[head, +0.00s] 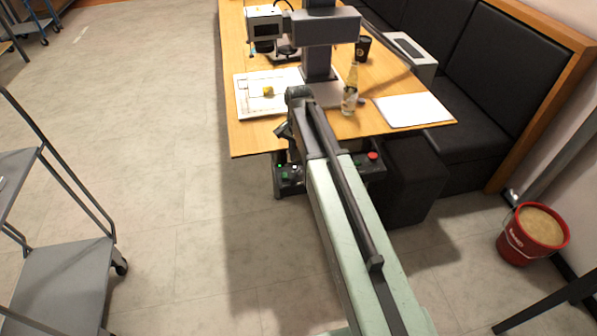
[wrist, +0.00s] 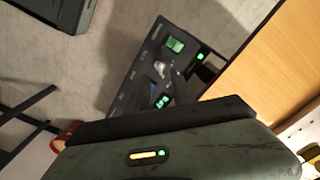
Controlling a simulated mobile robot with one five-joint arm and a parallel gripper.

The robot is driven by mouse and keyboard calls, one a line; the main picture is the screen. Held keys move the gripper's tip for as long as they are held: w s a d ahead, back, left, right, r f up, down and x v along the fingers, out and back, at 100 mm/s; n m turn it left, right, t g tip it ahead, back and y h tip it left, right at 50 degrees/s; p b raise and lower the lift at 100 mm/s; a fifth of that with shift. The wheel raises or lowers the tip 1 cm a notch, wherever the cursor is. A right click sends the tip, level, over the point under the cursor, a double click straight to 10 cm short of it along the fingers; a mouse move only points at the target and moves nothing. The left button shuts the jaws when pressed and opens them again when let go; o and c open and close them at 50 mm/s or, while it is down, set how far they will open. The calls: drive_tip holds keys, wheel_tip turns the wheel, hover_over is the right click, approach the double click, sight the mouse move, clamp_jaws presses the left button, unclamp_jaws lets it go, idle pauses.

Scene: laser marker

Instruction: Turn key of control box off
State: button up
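The control box (head: 288,178) is a dark panel under the table's near edge, with a green light at its left end and a red button (head: 373,156) at its right; my arm covers its middle. In the wrist view the panel (wrist: 128,88) lies tilted, with lit green parts and a small silvery piece (wrist: 159,69) that looks like the key switch; its exact turn is too small to tell. My gripper (head: 291,148) points down near the left part of the box. Its fingertips are not clear, and nothing is visibly held.
The wooden table (head: 245,138) holds the laser machine (head: 325,28), a glass bottle (head: 350,95), a dark cup (head: 363,47) and white sheets. A black bench stands right, a red bucket (head: 515,245) further right, and a grey cart (head: 60,285) left. The floor left of the table is clear.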

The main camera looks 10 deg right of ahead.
sight(298, 172)
wheel_tip(298, 172, down, 5)
drive_tip(key=b, duration=0.4)
drive_tip(key=shift+f, duration=0.2)
drive_tip(key=shift+r, duration=0.1)
drive_tip(key=shift+c, duration=0.3)
clamp_jaws()
